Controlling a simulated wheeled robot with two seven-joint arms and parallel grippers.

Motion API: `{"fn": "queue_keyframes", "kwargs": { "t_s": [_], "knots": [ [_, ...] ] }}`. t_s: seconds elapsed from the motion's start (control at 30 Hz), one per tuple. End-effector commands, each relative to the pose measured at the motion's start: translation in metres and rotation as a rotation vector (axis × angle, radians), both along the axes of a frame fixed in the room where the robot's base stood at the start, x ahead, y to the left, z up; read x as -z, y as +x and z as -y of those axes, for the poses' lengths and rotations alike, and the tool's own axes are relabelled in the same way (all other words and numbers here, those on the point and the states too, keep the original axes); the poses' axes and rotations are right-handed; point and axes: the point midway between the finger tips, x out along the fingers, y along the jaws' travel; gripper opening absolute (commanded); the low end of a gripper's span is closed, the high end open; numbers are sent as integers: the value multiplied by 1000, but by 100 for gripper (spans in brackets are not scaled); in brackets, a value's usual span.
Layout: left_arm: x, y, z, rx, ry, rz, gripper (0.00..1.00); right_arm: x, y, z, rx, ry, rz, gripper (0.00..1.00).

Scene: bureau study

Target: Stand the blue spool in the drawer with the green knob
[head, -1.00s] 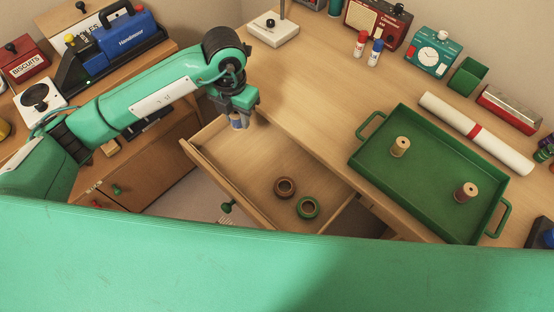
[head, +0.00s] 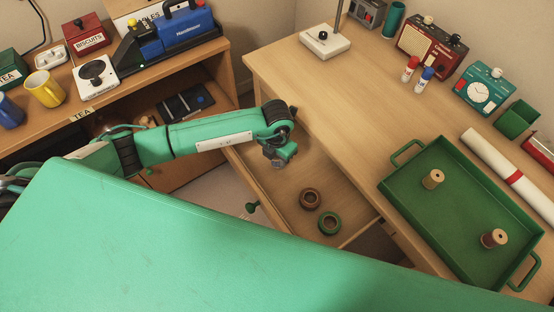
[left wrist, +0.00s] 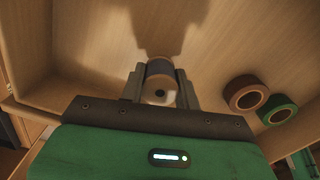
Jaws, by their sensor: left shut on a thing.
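The drawer (head: 345,196) with the green knob (head: 252,207) is pulled out below the desk top. My left gripper (head: 277,163) is over the far left part of this drawer, pointing down. In the left wrist view my left gripper (left wrist: 160,90) is shut on the blue spool (left wrist: 160,68), with one finger on each side and its pale round end facing the camera. The drawer floor (left wrist: 215,55) lies beyond the spool. I cannot tell whether the spool touches the floor. In the head view the spool is mostly hidden by the gripper. My right gripper is not in view.
A brown ring-shaped roll (head: 310,198) and a green one (head: 329,223) lie in the drawer, right of the gripper. A green tray (head: 462,215) with two wooden spools stands on the desk. The drawer floor between the gripper and the rolls is clear.

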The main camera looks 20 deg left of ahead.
Motion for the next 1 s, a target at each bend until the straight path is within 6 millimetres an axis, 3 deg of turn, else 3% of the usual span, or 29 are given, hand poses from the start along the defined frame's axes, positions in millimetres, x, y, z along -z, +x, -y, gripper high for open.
{"fn": "queue_keyframes", "kwargs": {
  "t_s": [0.13,0.53,0.57,0.63,1.0],
  "knots": [
    [20,-1,0,-2,0,-2,10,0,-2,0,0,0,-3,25],
    [25,0,0,-1,0,-1,10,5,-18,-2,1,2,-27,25],
    [24,0,0,-1,0,0,38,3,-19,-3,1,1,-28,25],
    [24,0,0,-1,0,-1,52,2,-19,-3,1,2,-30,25],
    [20,0,0,-1,0,-1,54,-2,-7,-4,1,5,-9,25]
  ]
}}
